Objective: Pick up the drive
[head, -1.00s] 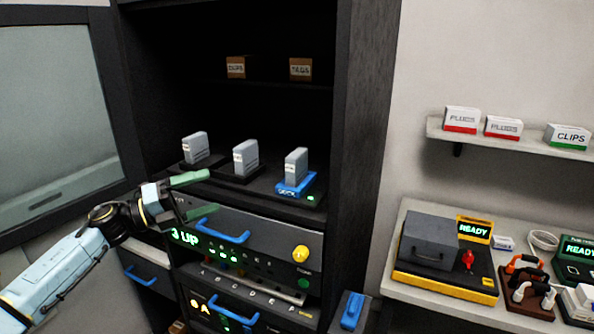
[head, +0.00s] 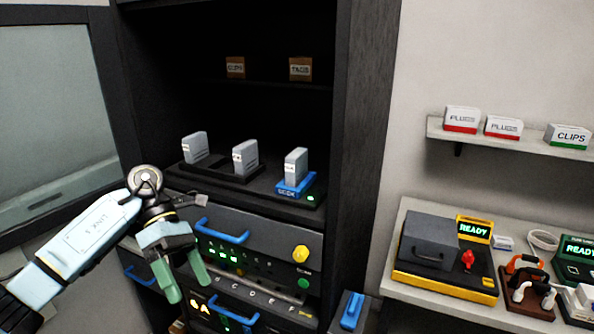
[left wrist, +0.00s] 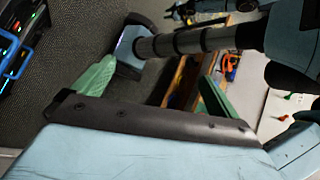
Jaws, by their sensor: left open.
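Three grey upright drives stand in a row on the cabinet's dark shelf: a left one (head: 195,147), a middle one (head: 245,157) and a right one (head: 296,166). The right drive sits in a blue dock (head: 295,188) with a small green light beside it. The other two stand on dark bases. My left gripper (head: 187,287) is open and empty, its green fingers pointing down in front of the lower units, below and left of the drives. Its fingers also show in the left wrist view (left wrist: 155,88), where no drive is visible. My right gripper is not in view.
Below the shelf is a unit with a blue handle (head: 222,231) and yellow knob (head: 300,253). Small brown boxes (head: 235,67) stand on the upper shelf. A side counter (head: 412,206) holds a black-and-yellow device (head: 445,282). Space in front of the drives is clear.

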